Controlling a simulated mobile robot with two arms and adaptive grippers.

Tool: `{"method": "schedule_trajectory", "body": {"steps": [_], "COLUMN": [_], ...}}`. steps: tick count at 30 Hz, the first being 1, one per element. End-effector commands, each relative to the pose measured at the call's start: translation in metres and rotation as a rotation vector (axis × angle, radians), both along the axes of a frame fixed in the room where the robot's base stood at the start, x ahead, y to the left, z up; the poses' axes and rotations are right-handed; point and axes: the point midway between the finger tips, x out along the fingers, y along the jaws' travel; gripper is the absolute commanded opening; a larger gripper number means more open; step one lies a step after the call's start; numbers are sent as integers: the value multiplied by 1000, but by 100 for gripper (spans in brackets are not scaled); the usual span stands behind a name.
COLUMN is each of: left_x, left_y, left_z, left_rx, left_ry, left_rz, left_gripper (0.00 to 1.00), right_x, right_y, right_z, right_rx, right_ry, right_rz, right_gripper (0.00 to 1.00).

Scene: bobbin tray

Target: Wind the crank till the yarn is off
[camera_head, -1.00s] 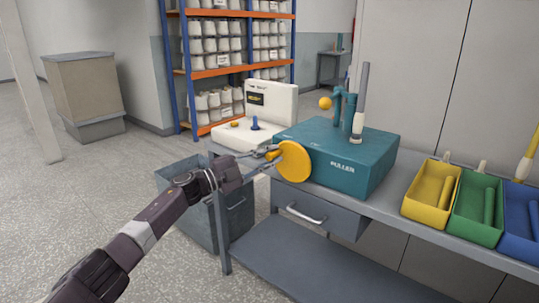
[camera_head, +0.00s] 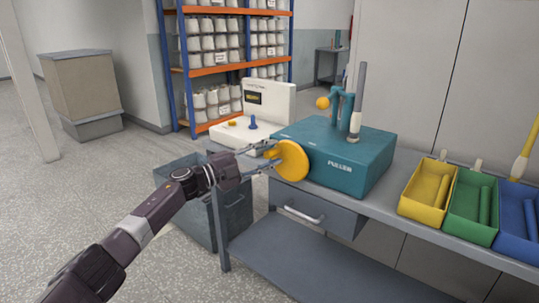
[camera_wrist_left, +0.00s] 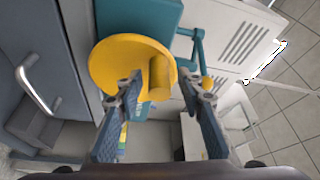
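The teal puller box (camera_head: 352,155) stands on the bench. Its yellow crank disc (camera_head: 293,161) faces left, with a stubby yellow handle (camera_head: 271,153). A tall grey rod with a pale base (camera_head: 355,121) stands upright on the box; whether yarn is on it I cannot tell. My left gripper (camera_head: 268,157) is at the handle, its fingers spread. In the left wrist view, the gripper (camera_wrist_left: 164,92) is open, and the handle (camera_wrist_left: 159,77) lies ahead between the fingertips, with gaps visible at both sides. My right gripper is out of view.
A teal post with a yellow ball (camera_head: 323,103) rises behind the disc. A white machine (camera_head: 270,97) stands left of the box. Yellow (camera_head: 425,205), green (camera_head: 470,220) and blue trays line the right. A grey bin (camera_head: 238,212) stands below the gripper.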

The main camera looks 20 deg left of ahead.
Motion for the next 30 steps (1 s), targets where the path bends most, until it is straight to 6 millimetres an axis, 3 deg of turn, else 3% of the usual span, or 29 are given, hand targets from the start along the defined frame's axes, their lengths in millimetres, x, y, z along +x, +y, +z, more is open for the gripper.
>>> {"method": "schedule_trajectory", "body": {"steps": [11,24,30], "left_x": [-6,-71,-86], "left_y": [7,64,77], "left_z": [-3,-12,-13], "left_rx": [0,2,1], "left_ry": [2,2,1], "left_rz": [3,0,1], "left_gripper": [36,36,36], "right_x": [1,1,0], "right_y": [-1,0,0], "right_z": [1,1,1], "right_rx": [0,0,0], "right_ry": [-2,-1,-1], "right_rz": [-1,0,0], "right_gripper": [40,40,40]}}
